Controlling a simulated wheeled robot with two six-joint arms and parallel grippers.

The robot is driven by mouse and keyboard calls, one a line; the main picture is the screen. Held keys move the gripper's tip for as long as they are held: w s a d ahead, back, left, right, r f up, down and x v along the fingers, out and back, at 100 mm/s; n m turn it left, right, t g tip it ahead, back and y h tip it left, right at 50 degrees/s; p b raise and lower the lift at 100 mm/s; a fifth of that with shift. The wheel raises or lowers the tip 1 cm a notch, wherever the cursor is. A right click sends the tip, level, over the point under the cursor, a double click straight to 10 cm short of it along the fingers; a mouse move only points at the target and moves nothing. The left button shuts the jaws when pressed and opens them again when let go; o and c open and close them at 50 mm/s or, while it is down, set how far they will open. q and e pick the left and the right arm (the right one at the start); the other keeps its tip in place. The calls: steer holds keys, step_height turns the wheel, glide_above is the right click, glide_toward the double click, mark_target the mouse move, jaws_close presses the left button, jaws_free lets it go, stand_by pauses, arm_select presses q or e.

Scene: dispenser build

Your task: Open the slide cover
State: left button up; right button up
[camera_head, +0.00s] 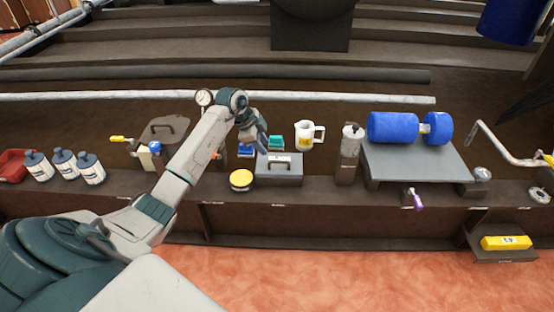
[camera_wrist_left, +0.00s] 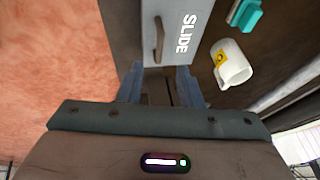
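The slide cover (camera_head: 287,180) is a grey box-like piece with a bar handle on top, on the dark bench in the head view. In the left wrist view the grey cover (camera_wrist_left: 190,12) carries the word SLIDE and its handle (camera_wrist_left: 158,40) shows near the top. My left gripper (camera_head: 263,150) hangs over the back left of the cover. In the left wrist view its two fingers (camera_wrist_left: 160,88) are apart with nothing between them, near the cover's end and short of the handle. Whether the tips touch the cover cannot be told. My right gripper is not in view.
A yellow-topped round container (camera_head: 241,179) stands left of the cover. A white jug (camera_head: 304,135) and a teal block (camera_head: 276,142) are behind it. White bottles (camera_head: 91,170) stand far left.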

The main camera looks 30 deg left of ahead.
mark_target(272, 162)
arm_select(q)
steer(key=b+x, duration=0.2)
steer(key=x, duration=0.6)
steer(key=shift+f, duration=0.15)
jaws_close()
